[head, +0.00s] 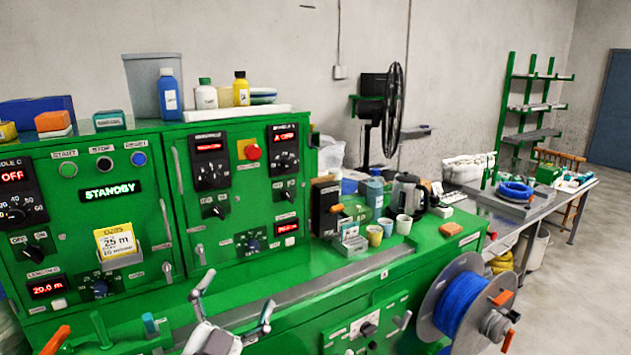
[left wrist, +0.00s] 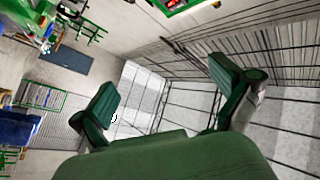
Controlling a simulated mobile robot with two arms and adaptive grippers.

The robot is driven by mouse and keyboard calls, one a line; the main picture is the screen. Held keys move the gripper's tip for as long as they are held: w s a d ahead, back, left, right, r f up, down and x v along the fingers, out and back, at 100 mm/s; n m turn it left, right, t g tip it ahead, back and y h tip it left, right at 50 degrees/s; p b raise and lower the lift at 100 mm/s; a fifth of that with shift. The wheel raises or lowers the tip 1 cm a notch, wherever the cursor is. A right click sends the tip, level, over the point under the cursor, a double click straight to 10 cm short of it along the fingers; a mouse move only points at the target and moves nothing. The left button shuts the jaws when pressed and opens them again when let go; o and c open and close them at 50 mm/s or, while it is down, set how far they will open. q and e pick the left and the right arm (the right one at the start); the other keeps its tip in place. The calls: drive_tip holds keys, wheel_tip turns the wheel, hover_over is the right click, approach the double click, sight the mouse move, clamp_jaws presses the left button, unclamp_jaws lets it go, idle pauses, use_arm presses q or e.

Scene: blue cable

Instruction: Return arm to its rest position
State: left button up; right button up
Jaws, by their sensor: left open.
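My left gripper (head: 237,291) shows at the bottom of the head view, in front of the green machine (head: 110,190). Its two fingers are spread apart and nothing is between them. In the left wrist view the same gripper (left wrist: 167,85) has its green finger pads wide apart, with only the far room, wall and floor behind them. A reel of blue cable (head: 462,305) stands at the lower right of the head view, well away from the gripper. My right gripper shows in neither view.
The machine's front ledge holds several cups (head: 388,227), a kettle (head: 408,193) and a sponge-like block (head: 451,229). A yellow 25 m card (head: 115,241) sits on the panel. A side table (head: 535,210) carries a blue coil (head: 515,190). Open floor (head: 600,260) lies at right.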

use_arm(q)
drive_tip(key=s+a+f+n+g+y, duration=0.2)
drive_tip(key=a+f+n+y, duration=0.1)
drive_tip(key=f, duration=0.3)
drive_tip(key=s+a+f+n+g+y, duration=0.2)
drive_tip(key=a+f+g+y, duration=0.1)
drive_tip(key=f, duration=0.3)
drive_tip(key=s+a+f+n+g, duration=0.1)
drive_tip(key=s+f+g, duration=0.5)
drive_tip(key=s+f, duration=0.45)
drive_tip(key=s+a+f+n+g, duration=0.1)
drive_tip(key=s+f+n+g, duration=0.1)
drive_tip(key=s+f+g, duration=0.8)
drive_tip(key=s+f+t+b, duration=0.1)
drive_tip(key=s+f+b, duration=0.15)
drive_tip(key=f, duration=1.25)
drive_tip(key=s+f+t+b, duration=0.1)
drive_tip(key=s+f, duration=0.2)
drive_tip(key=f, duration=1.3)
drive_tip(key=s+a+f+g+b, duration=0.1)
drive_tip(key=s+a+f+b, duration=0.1)
drive_tip(key=s+f, duration=1.3)
drive_tip(key=shift+s+a+f+m+b, duration=0.4)
drive_tip(key=shift+a+f, duration=0.1)
drive_tip(key=shift+f, duration=0.05)
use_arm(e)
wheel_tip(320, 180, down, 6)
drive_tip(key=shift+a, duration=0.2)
